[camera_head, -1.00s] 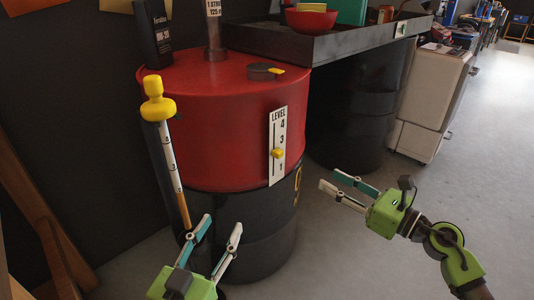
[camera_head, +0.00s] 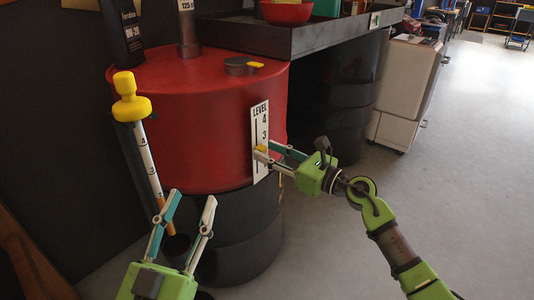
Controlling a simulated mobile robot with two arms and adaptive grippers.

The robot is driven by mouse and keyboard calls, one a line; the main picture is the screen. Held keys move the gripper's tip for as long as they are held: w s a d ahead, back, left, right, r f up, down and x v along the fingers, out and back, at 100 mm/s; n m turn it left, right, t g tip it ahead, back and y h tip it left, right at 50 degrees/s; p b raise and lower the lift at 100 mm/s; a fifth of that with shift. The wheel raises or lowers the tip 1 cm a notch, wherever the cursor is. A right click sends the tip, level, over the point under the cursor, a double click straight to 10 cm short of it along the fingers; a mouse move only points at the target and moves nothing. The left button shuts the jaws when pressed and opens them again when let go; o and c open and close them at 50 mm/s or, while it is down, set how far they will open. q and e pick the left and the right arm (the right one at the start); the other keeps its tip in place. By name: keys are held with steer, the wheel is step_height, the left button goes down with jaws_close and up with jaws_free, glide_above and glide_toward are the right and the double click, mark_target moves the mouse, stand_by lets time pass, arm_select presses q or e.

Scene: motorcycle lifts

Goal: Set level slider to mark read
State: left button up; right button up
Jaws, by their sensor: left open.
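The white level scale (camera_head: 259,112) is on the front of the red drum (camera_head: 205,120). Its 4 and 3 show; its lower part is partly hidden by my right gripper. The yellow slider knob (camera_head: 261,149) sits just below the 3. My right gripper (camera_head: 265,151) is at the knob, its fingers still apart; I cannot tell whether they touch it. The dipstick (camera_head: 147,165) with a yellow handle (camera_head: 131,97) stands at the drum's left. It has small number marks and a brown lower end; the exact reading is too small to tell. My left gripper (camera_head: 191,198) is open and empty below.
A dark tray bench (camera_head: 320,38) with a red bowl (camera_head: 287,12) stands behind the drum. A black bottle (camera_head: 121,35) and a capped plug (camera_head: 240,66) are on the drum top. A white cabinet (camera_head: 408,80) stands at right. The floor at right is clear.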

arm_select(q)
steer(key=shift+s+r+t, duration=0.2)
steer(key=shift+r+t, duration=0.2)
steer(key=shift+r, duration=0.2)
arm_select(e)
steer(key=shift+w+a, duration=0.4)
steer(key=shift+a, duration=0.05)
jaws_close()
steer(key=shift+f, duration=0.15)
arm_select(q)
steer(key=s+r+t+h+b, duration=0.2)
steer(key=s+r+t, duration=0.3)
steer(key=s+r, duration=0.1)
steer(key=shift+a+r, duration=0.3)
steer(key=shift+r, duration=0.45)
arm_select(e)
step_height(320, 180, down, 2)
steer(key=shift+f, duration=0.1)
